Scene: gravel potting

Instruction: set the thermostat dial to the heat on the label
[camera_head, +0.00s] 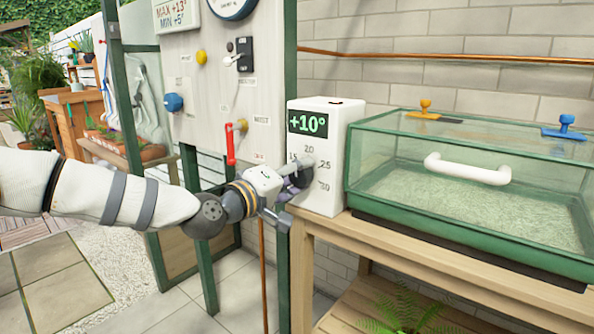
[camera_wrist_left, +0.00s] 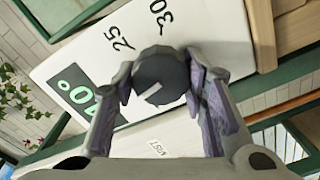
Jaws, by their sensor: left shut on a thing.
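The thermostat (camera_head: 325,190) is a white box on the wooden bench, with a dark green display reading +10° and numbers 15, 20, 25 and 30 around its dial. My left gripper (camera_head: 290,182) is at its front face, shut on the dark grey dial, which it mostly hides in the head view. In the left wrist view the dial (camera_wrist_left: 160,80) sits between the two fingers (camera_wrist_left: 163,88), with a short white pointer line slanting toward the display side. The 25 and 30 show beyond it. My right gripper is out of view.
A green-framed glass case (camera_head: 470,185) with a white handle (camera_head: 467,169) and yellow and blue knobs stands right of the thermostat. A panel (camera_head: 215,100) with valves and a red lever (camera_head: 230,145) is behind my left arm. A fern (camera_head: 405,310) is below the bench top.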

